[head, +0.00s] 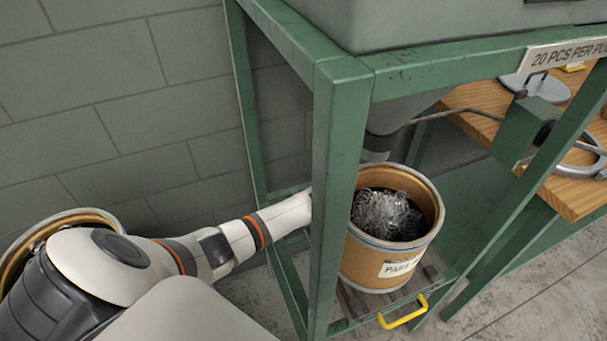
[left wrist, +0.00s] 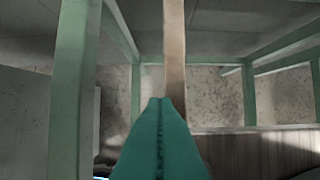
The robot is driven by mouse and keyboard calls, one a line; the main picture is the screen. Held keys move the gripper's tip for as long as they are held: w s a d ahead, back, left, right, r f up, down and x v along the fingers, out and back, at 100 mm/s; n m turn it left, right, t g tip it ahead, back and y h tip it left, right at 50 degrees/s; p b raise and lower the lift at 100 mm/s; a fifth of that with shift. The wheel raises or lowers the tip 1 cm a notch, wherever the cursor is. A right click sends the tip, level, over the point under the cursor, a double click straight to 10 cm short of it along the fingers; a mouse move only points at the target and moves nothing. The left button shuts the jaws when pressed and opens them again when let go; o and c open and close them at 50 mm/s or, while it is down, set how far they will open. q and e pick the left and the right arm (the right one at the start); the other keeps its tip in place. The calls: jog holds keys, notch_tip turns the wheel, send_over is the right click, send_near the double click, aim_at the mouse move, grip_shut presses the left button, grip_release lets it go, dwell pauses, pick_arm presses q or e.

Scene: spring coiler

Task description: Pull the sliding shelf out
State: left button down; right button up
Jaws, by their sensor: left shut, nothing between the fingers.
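The sliding shelf (head: 353,302) is a low slatted platform in the green frame, with a yellow handle (head: 403,312) at its front edge. A brown drum (head: 375,265) holding a pile of metal springs (head: 387,214) stands on it. My left arm reaches in from the left, and its end passes behind the green corner post (head: 334,190), so the gripper is hidden in the head view. In the left wrist view my left gripper (left wrist: 160,101) shows as teal fingers, shut and empty. A brown upright strip (left wrist: 174,45) stands just beyond the fingertips. My right gripper is not seen.
Another drum (head: 95,216) stands at the left, partly behind my arm. A grey hopper (head: 420,22) sits on top of the frame. A wooden bench (head: 570,190) is at the right. The floor (head: 545,290) in front of the handle is clear.

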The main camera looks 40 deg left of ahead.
pick_arm(q)
jog(key=s+d+p, duration=0.1)
jog(key=s+d, duration=0.1)
jog(key=d, duration=0.1)
jog(key=s+d+p, duration=0.2)
jog(key=d, duration=0.1)
jog(key=s+d+p, duration=0.2)
jog(key=d, duration=0.1)
jog(key=shift+d+r, duration=0.1)
jog(key=shift+r, duration=0.1)
jog(key=shift+s+d+f+p, duration=0.1)
jog(key=shift+s+d+p, duration=0.1)
jog(key=shift+d+p, duration=0.15)
jog(key=shift+s+d+p, duration=0.2)
jog(key=shift+d, duration=0.25)
